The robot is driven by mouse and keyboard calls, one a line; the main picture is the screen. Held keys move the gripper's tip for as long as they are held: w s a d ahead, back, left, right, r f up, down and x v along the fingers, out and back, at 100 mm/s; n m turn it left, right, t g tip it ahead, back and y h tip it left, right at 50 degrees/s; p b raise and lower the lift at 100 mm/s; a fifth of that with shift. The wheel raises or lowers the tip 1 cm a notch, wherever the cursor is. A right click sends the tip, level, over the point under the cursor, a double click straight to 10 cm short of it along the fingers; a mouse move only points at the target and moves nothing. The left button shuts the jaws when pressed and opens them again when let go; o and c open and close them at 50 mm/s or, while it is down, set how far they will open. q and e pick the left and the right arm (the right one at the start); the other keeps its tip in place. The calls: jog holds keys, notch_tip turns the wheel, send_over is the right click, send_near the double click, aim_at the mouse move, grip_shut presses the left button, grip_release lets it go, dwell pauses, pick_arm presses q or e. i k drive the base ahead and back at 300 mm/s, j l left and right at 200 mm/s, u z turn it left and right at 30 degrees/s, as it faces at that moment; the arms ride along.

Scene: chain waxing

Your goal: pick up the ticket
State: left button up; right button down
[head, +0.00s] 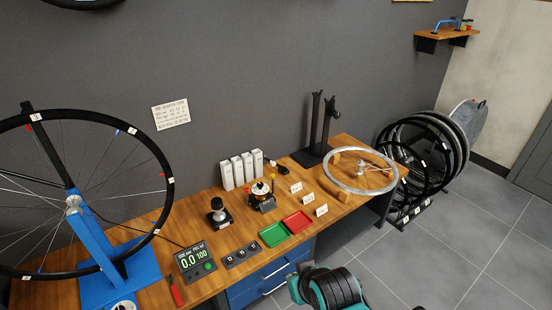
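Three small white cards with dark marks, which look like tickets, stand on the wooden bench: a far card (296,187), a middle card (307,199) and a near card (321,210). They form a short row between the red tray and the silver wheel rim. Their print is too small to read, and I cannot tell which one the task means. Neither gripper can be made out in the head view. A teal and black ribbed part shows at the bottom edge, apart from the cards.
On the bench (190,229) are a green tray (273,235), a red tray (297,222), a digital display (195,261), white boxes (240,169) and a silver rim (357,171). A large wheel on a blue stand (92,235) fills the left. Open floor (459,235) lies right.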

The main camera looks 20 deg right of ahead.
aim_at(323, 209)
jog(key=i+l, duration=0.1)
jog(key=l, duration=0.35)
jog(key=i+l+z, duration=0.15)
jog(key=l, duration=0.7)
jog(key=i+l+z, duration=0.1)
jog(key=l, duration=0.3)
jog(key=i+l, duration=0.2)
jog(key=l, duration=0.2)
jog(key=i+l+z, duration=0.15)
jog(key=l, duration=0.3)
jog(key=i+l, duration=0.15)
jog(key=l, duration=0.25)
jog(key=i+l+z, duration=0.1)
jog(key=l, duration=0.25)
